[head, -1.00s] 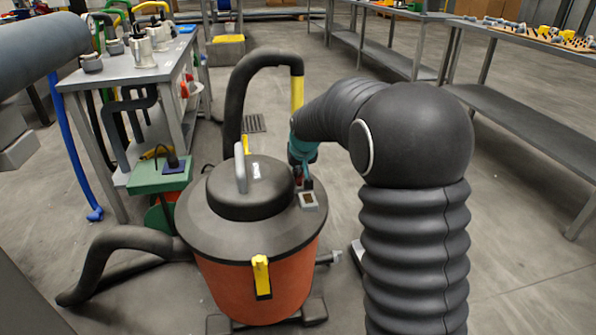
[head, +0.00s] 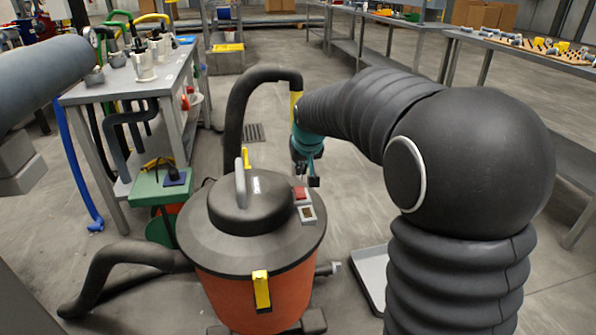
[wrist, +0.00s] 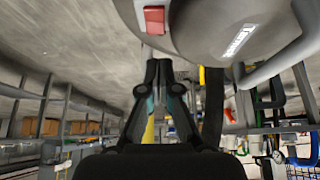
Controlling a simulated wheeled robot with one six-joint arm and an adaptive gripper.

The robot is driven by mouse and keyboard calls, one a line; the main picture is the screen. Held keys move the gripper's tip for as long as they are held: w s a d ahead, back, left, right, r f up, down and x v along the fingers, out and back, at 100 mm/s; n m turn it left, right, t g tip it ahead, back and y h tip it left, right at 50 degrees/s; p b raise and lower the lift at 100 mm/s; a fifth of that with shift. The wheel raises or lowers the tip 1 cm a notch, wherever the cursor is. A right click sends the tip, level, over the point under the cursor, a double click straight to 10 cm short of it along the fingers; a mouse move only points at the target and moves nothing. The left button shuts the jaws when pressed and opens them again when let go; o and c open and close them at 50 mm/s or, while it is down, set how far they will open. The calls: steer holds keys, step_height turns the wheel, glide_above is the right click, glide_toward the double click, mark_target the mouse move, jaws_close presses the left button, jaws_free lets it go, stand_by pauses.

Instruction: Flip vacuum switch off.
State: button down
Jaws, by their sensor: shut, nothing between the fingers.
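The vacuum (head: 255,275) has an orange drum and a dark grey lid. Its switch (head: 302,194) is a red rocker on a pale plate at the lid's right edge. The red rocker also shows at the top of the wrist view (wrist: 154,20). I cannot tell which way it is set. My gripper (head: 314,183) is just to the right of the switch, slightly raised and apart from it. In the wrist view my gripper (wrist: 159,64) has its dark fingers together and empty, with the tips short of the rocker.
A dark hose (head: 235,110) arches behind the vacuum, and another (head: 100,265) lies at its left. A grey bench (head: 130,85) with fittings stands at the left. A flat grey tray (head: 371,277) lies on the floor at the right. Open floor lies behind.

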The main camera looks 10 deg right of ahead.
steer(key=shift+s+r, duration=0.95)
steer(key=shift+s, duration=0.05)
steer(key=s+d+p, duration=0.1)
steer(key=s+d, duration=0.1)
steer(key=s, duration=1.4)
steer(key=s+d+r+p, duration=0.1)
steer(key=s, duration=1.6)
steer(key=shift+s+d+r+m, duration=0.2)
steer(key=shift+s+d+m, duration=0.1)
steer(key=shift+d, duration=0.1)
